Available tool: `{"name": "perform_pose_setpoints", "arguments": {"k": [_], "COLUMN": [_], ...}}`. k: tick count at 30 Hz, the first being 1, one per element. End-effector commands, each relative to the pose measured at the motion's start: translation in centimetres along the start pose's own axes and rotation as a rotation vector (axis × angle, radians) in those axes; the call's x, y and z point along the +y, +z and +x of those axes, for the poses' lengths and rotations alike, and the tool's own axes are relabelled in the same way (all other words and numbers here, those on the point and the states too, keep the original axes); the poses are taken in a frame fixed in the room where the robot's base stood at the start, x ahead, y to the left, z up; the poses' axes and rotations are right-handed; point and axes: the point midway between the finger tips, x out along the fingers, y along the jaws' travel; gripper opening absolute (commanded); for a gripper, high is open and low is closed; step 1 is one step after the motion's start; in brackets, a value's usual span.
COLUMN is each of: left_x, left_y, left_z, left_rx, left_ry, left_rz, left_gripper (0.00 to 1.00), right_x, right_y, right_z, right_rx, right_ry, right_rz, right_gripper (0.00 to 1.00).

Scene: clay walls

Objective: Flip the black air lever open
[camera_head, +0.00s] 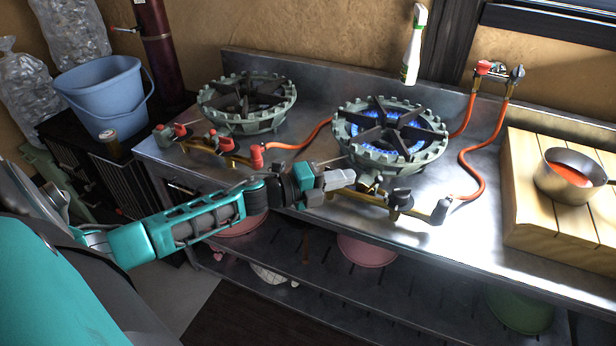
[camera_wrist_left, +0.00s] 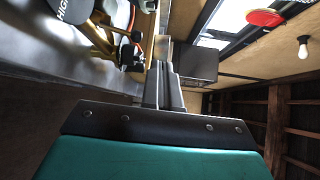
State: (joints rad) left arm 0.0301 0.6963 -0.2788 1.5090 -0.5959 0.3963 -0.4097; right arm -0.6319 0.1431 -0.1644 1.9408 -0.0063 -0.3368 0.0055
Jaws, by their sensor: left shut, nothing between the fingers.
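The right gas burner (camera_head: 389,135) is lit with a blue flame. A brass gas pipe with black control parts runs along its front. A black lever-like knob (camera_head: 402,199) sits on this pipe, right of my left gripper (camera_head: 342,180). My gripper is shut and empty, its fingertips pointing right just in front of the burner. In the left wrist view, the shut fingers (camera_wrist_left: 164,85) point up the picture. A black knob (camera_wrist_left: 130,53) on brass fittings is just left of them, and a black disc (camera_wrist_left: 74,10) reads "HIGH". Contact with the lever cannot be told.
A second, unlit burner (camera_head: 247,103) with red-handled valves stands left. Red hoses (camera_head: 487,150) curve across the steel counter on the right. A pan of red liquid (camera_head: 571,176) rests on a wooden board (camera_head: 540,190). A blue bucket (camera_head: 106,97) stands far left.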

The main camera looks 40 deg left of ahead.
Motion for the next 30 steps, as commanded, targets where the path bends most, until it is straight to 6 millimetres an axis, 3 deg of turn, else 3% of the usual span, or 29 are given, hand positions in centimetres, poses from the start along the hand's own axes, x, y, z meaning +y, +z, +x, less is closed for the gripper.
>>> {"name": "perform_pose_setpoints", "arguments": {"k": [6, 12, 30], "left_x": [-1.2, -2.0, -2.4], "left_y": [-0.3, -0.4, -0.4], "left_z": [-3.9, -6.1, -7.0], "left_rx": [0.001, 0.0, 0.0], "left_ry": [0.003, 0.001, -0.001], "left_rz": [0.0, -0.001, -0.001], "left_gripper": [0.0, 0.0, 0.0], "right_x": [0.0, 0.1, 0.2], "right_y": [-0.2, -0.6, -1.0], "right_z": [-0.2, -0.2, 0.0], "right_rx": [-0.001, 0.004, 0.012], "right_ry": [0.0, 0.001, 0.004], "right_rz": [0.0, -0.001, -0.003], "right_gripper": [0.43, 0.43, 0.43]}}
